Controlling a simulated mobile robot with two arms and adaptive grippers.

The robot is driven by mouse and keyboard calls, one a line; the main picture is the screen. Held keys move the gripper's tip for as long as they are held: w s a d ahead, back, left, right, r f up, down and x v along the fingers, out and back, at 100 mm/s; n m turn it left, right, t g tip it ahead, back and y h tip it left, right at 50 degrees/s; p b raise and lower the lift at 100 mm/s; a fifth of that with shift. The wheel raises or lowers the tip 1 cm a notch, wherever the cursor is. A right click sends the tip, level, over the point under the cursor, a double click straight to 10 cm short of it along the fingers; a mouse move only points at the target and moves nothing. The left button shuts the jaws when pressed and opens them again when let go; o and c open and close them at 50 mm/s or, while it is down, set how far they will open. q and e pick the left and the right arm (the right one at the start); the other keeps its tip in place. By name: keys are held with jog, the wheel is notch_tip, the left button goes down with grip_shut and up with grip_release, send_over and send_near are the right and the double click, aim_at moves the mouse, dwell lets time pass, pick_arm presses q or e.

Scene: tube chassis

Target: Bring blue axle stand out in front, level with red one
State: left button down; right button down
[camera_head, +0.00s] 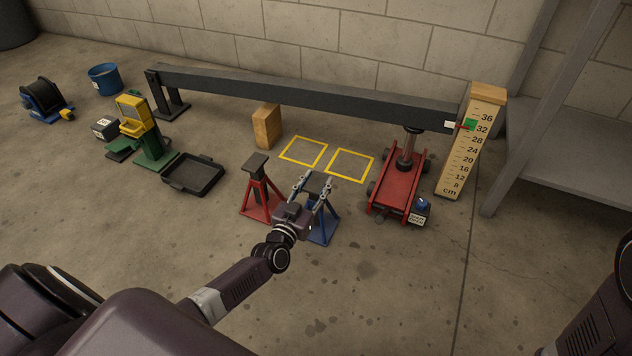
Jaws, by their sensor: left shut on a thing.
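The red axle stand (261,195) stands upright on the floor, in front of the left yellow square. The blue axle stand (326,227) stands just to its right, and the two are about level with each other. My left gripper (313,184) is shut on the blue stand near its top. The gripper and wrist hide part of the stand's upper left side. I cannot tell whether its feet touch the floor. My right arm shows only as a dark link at the right edge; its gripper is out of view.
Two yellow floor squares (350,165) lie empty under the dark beam (300,92). A red floor jack (397,190) is right of the stands, beside a measuring post (470,145). A wooden block (267,127) and black tray (193,174) are left. Front floor is clear.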

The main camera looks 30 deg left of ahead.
pick_arm(q)
jog(key=shift+s+f, duration=0.1)
jog(key=shift+f, duration=0.05)
jog(key=c, duration=1.2)
grip_release()
jog(key=shift+s, duration=0.1)
jog(key=s, duration=1.1)
jog(key=shift+s+d, duration=0.25)
jog(key=shift+s, duration=0.15)
